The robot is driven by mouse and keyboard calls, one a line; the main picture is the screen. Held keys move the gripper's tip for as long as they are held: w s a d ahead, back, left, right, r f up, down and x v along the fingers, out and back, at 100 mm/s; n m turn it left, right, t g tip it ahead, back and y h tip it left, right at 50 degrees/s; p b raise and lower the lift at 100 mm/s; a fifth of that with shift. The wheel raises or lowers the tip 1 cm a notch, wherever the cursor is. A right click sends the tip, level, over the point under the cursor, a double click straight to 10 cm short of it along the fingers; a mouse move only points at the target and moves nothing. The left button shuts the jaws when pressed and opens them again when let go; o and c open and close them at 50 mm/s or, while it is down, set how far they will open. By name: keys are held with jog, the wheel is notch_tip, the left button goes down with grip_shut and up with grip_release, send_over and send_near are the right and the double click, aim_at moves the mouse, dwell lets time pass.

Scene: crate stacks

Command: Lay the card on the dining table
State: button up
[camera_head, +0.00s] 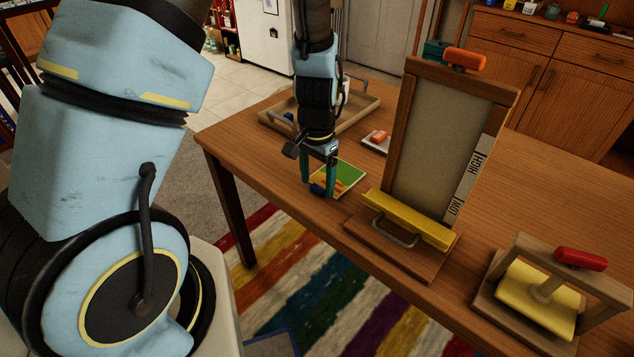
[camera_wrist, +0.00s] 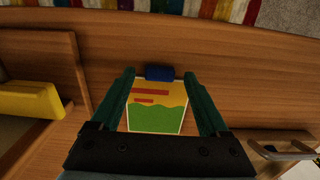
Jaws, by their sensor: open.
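The card (camera_head: 345,174) is green and yellow with red bars. It appears to lie flat on the wooden dining table (camera_head: 270,125), near the table's front edge. A small blue piece (camera_head: 317,188) is at the card's end nearest that edge. My gripper (camera_head: 318,190) points down at the card, its two green fingers apart. In the wrist view the card (camera_wrist: 158,112) shows between the fingers, with the blue piece (camera_wrist: 160,73) between the fingertips. I cannot tell whether the fingers touch the card or the blue piece.
Right of the card stands a wooden frame with a grey panel (camera_head: 435,140), a HIGH/LOW scale and a yellow bar (camera_head: 405,219). A wooden tray (camera_head: 350,113) with handles and a small white plate (camera_head: 373,147) with an orange piece lie behind. A yellow press-like device (camera_head: 535,300) is at the right.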

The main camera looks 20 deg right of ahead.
notch_tip(320, 180, up, 11)
jog(key=b, duration=0.1)
jog(key=a+r+n, duration=0.2)
jog(key=a+n, duration=0.3)
jog(key=a, duration=0.7)
jog(key=w+a+r+n+t, duration=0.1)
jog(key=a+n, duration=0.5)
jog(key=a, duration=0.7)
jog(key=shift+a+r+t, duration=0.2)
jog(key=shift+r+t, duration=0.1)
jog(key=shift+r, duration=0.35)
jog(key=shift+w, duration=0.15)
dwell(1.4)
